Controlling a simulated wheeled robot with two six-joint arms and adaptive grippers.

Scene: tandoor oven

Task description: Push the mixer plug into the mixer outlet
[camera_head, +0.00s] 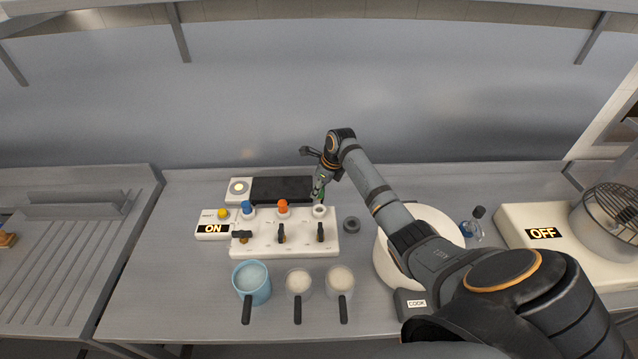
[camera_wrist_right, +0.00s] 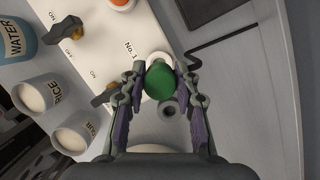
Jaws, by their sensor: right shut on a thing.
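My right gripper (camera_head: 318,192) is above the right end of a white switch panel (camera_head: 262,246). In the wrist view the same gripper (camera_wrist_right: 160,85) is shut on a round green plug (camera_wrist_right: 159,82), which I take to be the mixer plug. A white ring-shaped outlet (camera_head: 319,211) is on the panel just below the gripper. In the wrist view this outlet (camera_wrist_right: 154,57) is partly hidden behind the green plug, near the label "No. 1". The plug's lower end is hidden, so I cannot tell whether it touches the outlet. My left gripper is not in view.
Blue (camera_head: 247,207) and orange (camera_head: 283,206) plugs stand along the panel's back edge. A grey ring (camera_head: 351,225) lies right of the panel. A blue cup (camera_head: 252,279) and two pale cups stand in front. A large white bowl (camera_head: 441,222) is partly under my right arm.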

